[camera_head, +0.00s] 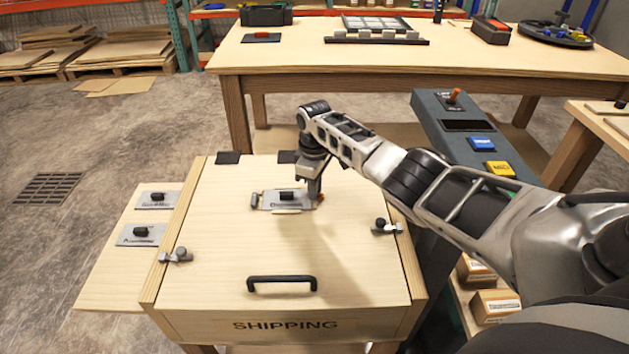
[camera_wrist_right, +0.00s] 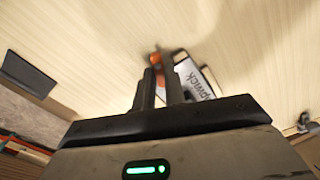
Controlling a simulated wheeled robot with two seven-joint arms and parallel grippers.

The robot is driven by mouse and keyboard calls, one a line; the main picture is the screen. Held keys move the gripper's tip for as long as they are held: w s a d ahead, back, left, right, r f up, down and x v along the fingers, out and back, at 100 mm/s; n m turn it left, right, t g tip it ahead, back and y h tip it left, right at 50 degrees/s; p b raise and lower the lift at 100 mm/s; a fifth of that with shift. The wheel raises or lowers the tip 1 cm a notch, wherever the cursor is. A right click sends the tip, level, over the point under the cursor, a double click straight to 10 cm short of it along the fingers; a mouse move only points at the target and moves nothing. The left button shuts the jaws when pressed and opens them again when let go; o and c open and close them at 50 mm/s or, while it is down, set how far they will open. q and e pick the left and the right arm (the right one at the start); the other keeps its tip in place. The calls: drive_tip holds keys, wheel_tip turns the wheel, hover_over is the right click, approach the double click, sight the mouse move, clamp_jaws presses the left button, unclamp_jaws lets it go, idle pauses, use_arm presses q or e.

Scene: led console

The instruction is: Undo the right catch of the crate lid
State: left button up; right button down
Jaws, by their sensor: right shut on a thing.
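The crate lid (camera_head: 235,215) is a pale wooden panel, closed on the crate marked SHIPPING. The right catch (camera_head: 384,226), a grey metal piece with a dark knob, sits at the lid's right edge, apart from my gripper. The left catch (camera_head: 178,255) sits at the opposite edge. My right gripper (camera_head: 316,194) is low over the lid, at the right end of the label plate (camera_head: 287,199). It is shut on an orange-tipped piece (camera_wrist_right: 155,59) there; the fingers partly hide it. The label plate also shows in the right wrist view (camera_wrist_right: 197,78). My left gripper is not in view.
A black handle (camera_head: 282,280) lies across the lid's front. A side board (camera_head: 110,275) with two knobbed plates adjoins the crate's left. A dark console (camera_head: 432,110) with lever and buttons stands at the right, under my right arm. A long table (camera_head: 300,60) is behind.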

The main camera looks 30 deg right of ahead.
drive_tip(key=shift+r+m+p, duration=0.15)
drive_tip(key=shift+m+p, duration=0.25)
drive_tip(key=shift+m, duration=0.6)
drive_tip(key=m, duration=0.2)
drive_tip(key=shift+w+d+m+p, duration=0.1)
drive_tip(key=shift+d+m+p, duration=0.05)
drive_tip(key=shift+m+p, duration=0.2)
drive_tip(key=m, duration=0.2)
drive_tip(key=shift+d+m+p, duration=0.15)
drive_tip(key=shift+m+p, duration=0.2)
drive_tip(key=shift+p, duration=0.05)
drive_tip(key=m, duration=0.4)
drive_tip(key=shift+d+p, duration=0.2)
drive_tip(key=shift+p, duration=0.15)
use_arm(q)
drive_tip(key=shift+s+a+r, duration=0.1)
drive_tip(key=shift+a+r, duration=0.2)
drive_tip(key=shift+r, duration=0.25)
use_arm(e)
drive_tip(key=shift+d+m, duration=0.1)
drive_tip(key=shift+m, duration=0.7)
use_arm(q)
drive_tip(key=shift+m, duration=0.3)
use_arm(e)
drive_tip(key=c, duration=1.5)
unclamp_jaws()
drive_tip(key=shift+o, duration=0.2)
